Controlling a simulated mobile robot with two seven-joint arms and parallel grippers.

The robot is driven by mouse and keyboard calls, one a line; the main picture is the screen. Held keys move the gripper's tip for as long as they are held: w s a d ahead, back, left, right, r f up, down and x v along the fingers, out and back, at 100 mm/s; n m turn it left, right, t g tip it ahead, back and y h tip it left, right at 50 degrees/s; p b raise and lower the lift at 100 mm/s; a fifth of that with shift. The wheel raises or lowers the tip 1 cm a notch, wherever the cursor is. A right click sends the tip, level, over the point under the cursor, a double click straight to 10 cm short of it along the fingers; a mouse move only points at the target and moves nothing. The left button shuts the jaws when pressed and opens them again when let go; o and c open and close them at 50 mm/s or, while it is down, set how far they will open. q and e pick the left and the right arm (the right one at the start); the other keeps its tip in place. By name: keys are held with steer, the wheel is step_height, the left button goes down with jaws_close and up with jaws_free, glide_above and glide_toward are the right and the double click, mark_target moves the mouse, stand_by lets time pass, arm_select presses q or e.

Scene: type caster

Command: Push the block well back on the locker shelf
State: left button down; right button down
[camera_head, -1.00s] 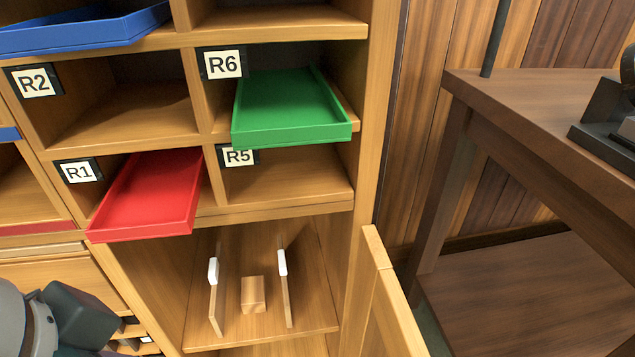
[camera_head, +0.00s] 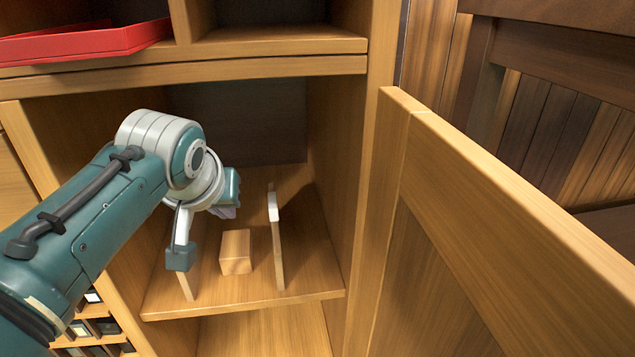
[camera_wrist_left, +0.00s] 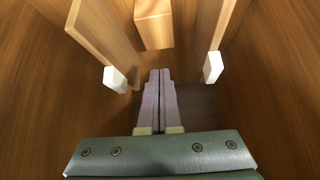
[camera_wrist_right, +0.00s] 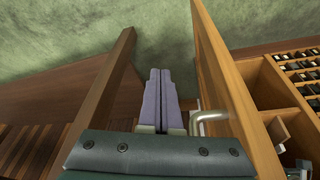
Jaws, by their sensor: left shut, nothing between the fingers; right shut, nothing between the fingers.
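The block (camera_head: 236,251) is a small light-wood block on the locker shelf (camera_head: 255,289), near its front, between two upright wooden guides. The right guide (camera_head: 278,245) has a white cap; the left guide (camera_head: 188,284) is partly behind my arm. My left gripper (camera_head: 226,212) reaches into the locker, higher than the block and apart from it. In the left wrist view its fingers (camera_wrist_left: 160,73) are shut and empty, pointing between the guides toward the block (camera_wrist_left: 153,24). My right gripper (camera_wrist_right: 160,71) is shut and empty, outside the head view.
The open locker door (camera_head: 455,200) stands to the right of the compartment. A red tray (camera_head: 85,43) sticks out of a cubby above left. In the right wrist view a wooden panel (camera_wrist_right: 222,80) and a metal handle (camera_wrist_right: 212,118) are close to my right fingers.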

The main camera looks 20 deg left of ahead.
mark_target(237, 231)
arm_select(q)
steer(key=b+x, duration=0.7)
steer(key=x, duration=0.1)
steer(key=shift+w+f, duration=0.15)
steer(key=shift+f, duration=0.15)
steer(key=shift+r+p, duration=0.15)
steer(key=shift+p, duration=0.3)
steer(key=shift+s+d+r+p, duration=0.15)
steer(key=shift+s+d+p, duration=0.1)
steer(key=shift+s+p, duration=0.7)
steer(key=shift+d+p, duration=0.1)
steer(key=shift+p, duration=0.25)
steer(key=shift+f, duration=0.25)
